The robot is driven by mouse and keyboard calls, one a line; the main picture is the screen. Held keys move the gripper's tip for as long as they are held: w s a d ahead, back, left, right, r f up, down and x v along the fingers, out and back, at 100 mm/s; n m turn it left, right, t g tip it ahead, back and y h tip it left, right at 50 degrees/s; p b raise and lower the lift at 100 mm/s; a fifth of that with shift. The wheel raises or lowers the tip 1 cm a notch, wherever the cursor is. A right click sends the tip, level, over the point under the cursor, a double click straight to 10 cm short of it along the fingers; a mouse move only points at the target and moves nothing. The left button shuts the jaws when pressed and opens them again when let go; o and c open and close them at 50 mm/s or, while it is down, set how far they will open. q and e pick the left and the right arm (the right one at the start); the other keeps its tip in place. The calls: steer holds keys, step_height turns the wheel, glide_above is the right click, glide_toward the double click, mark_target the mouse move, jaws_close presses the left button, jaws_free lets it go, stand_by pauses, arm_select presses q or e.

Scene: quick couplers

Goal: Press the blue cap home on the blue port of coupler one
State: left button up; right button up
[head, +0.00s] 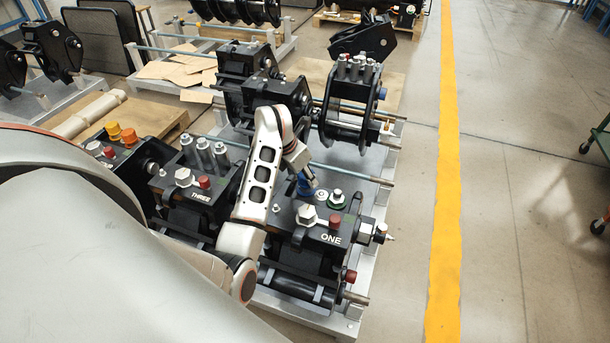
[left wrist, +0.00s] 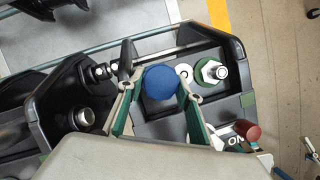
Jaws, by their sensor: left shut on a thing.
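Coupler one (head: 312,238) is a black block marked ONE, on a pallet in the middle of the head view. It also shows in the left wrist view (left wrist: 232,75). My left gripper (head: 303,182) reaches down over its back left part. In the left wrist view the two green-lined fingers of my left gripper (left wrist: 161,90) are on either side of the round blue cap (left wrist: 161,80) and shut on it. The blue cap also shows in the head view (head: 307,190), partly behind the gripper. The blue port is hidden, and I cannot tell whether the cap touches it. My right gripper is not in view.
Beside the cap are a pale ring (head: 321,195) and a green-ringed metal fitting (head: 337,199). Coupler three (head: 195,193) is at the left. The floor right of the pallet is clear.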

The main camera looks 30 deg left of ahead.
arm_select(q)
steer(key=shift+f+b, duration=0.4)
steer(key=shift+f, duration=0.3)
steer(key=o, duration=1)
steer(key=shift+r, duration=0.1)
steer(key=shift+s+a+r, duration=0.1)
steer(key=shift+s+r, duration=0.05)
steer(key=shift+r, duration=0.15)
steer(key=shift+v, duration=5.65)
steer(key=shift+s+f, duration=0.1)
steer(key=shift+s, duration=0.1)
